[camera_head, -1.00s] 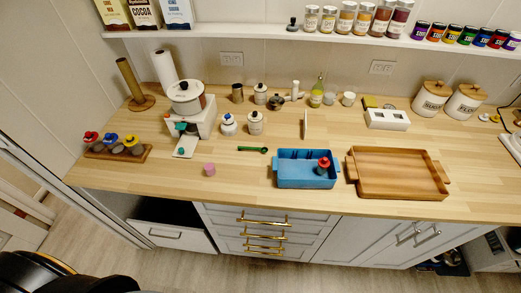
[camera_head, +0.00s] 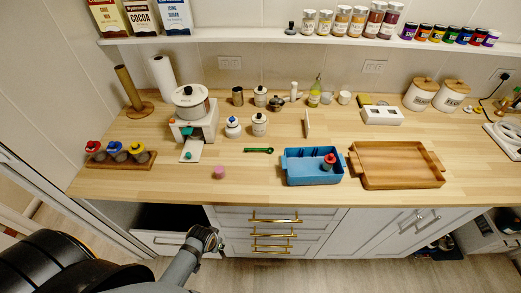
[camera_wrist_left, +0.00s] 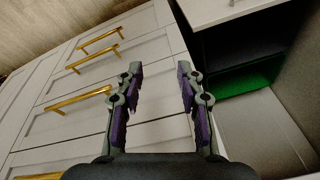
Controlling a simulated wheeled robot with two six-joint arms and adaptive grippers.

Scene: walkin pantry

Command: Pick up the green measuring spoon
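The green measuring spoon (camera_head: 258,150) lies flat on the wooden counter, left of the blue tray and below the white jars. My left gripper (camera_head: 216,240) is in front of the counter, below its front edge, lower left of the spoon and well apart from it. In the left wrist view my left gripper (camera_wrist_left: 158,92) has its two fingers spread with nothing between them. Behind the fingers are drawer fronts with gold handles. The spoon does not show in the wrist view. My right gripper is not in view.
A pink cylinder (camera_head: 219,172) stands left of the spoon, near the counter's front. The blue tray (camera_head: 314,180) holds a red-topped item. A wooden tray (camera_head: 398,182) is farther right. White jars (camera_head: 259,124) stand behind the spoon. The counter around the spoon is clear.

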